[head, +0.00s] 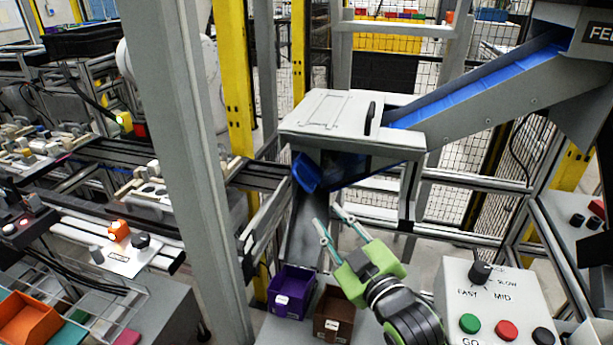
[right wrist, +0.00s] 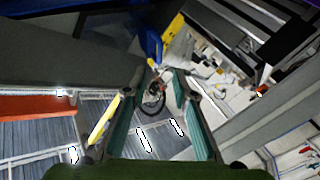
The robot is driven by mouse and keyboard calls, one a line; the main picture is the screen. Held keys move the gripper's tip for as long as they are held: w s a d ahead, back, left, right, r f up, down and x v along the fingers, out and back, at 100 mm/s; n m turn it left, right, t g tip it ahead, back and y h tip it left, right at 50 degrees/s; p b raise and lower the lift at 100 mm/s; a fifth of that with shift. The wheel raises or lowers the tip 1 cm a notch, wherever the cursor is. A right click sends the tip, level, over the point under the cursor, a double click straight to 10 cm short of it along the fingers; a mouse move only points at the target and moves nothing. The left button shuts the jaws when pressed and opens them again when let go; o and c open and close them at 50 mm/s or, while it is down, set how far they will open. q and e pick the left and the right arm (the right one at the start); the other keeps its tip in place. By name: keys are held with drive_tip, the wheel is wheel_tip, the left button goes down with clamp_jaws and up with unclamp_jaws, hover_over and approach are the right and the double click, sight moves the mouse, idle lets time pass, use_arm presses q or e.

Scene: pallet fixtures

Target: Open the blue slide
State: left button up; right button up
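A small blue plate (head: 306,172), which appears to be the blue slide, sits tilted at the left side of the grey box (head: 345,112), above a grey chute (head: 305,225). In the right wrist view a blue piece (right wrist: 150,42) shows beyond the fingers, partly cut by the top edge. My right gripper (head: 328,215) is below and slightly right of the blue plate, apart from it. Its fingers are spread and empty; they also show apart in the right wrist view (right wrist: 152,84). My left gripper is not in view.
A blue-lined feed chute (head: 480,82) slopes down to the box from the right. A purple bin (head: 291,291) and a brown bin (head: 333,315) stand below. A control box (head: 493,305) is at right; a grey post (head: 170,150) stands left.

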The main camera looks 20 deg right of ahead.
sight(304, 184)
drive_tip(key=w, duration=0.4)
drive_tip(key=w+a+p, duration=0.1)
drive_tip(key=w, duration=0.8)
drive_tip(key=shift+a+r+p, duration=0.2)
drive_tip(key=shift+a+p, duration=0.05)
drive_tip(key=shift+p, duration=0.1)
clamp_jaws()
